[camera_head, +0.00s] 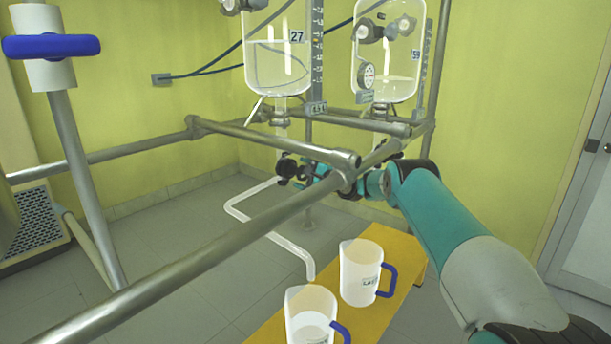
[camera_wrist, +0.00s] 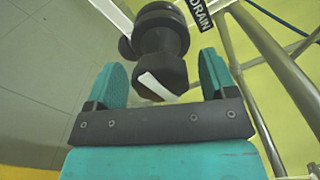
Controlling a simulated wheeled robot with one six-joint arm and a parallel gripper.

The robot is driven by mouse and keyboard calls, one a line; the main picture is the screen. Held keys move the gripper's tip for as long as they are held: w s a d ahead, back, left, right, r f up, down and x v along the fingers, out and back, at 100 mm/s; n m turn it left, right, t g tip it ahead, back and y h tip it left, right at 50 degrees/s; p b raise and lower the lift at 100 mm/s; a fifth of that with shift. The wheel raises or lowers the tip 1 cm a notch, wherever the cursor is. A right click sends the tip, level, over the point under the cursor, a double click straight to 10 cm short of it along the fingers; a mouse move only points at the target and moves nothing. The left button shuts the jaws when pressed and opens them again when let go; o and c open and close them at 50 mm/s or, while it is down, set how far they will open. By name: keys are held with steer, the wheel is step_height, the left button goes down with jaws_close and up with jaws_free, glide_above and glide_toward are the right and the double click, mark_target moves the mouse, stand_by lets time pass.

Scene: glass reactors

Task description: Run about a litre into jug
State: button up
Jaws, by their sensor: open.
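Two clear jugs with blue handles are in the head view. The front jug (camera_head: 305,305) stands below the open end of the bent drain pipe (camera_head: 270,236) and has a pale layer low inside. The second jug (camera_head: 360,265) stands behind it with a label on its side. The pipe runs from a black valve (camera_head: 286,167) under the glass vessel marked 27 (camera_head: 277,70), which holds clear liquid. My gripper (camera_wrist: 164,80) is open, its teal fingers on either side of the black valve knob (camera_wrist: 160,62), which bears a white mark. I cannot tell whether they touch it.
Both jugs stand on a yellow bench (camera_head: 398,248). Metal frame rails (camera_head: 230,248) cross in front of the vessels, close to my arm. A second vessel marked 59 (camera_head: 387,75) hangs at the right. A DRAIN label (camera_wrist: 200,13) shows beside the knob in the wrist view.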

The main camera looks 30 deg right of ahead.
steer(key=p+v, duration=0.4)
steer(key=v, duration=1.3)
steer(key=shift+s+p, duration=0.2)
steer(key=shift+p, duration=0.1)
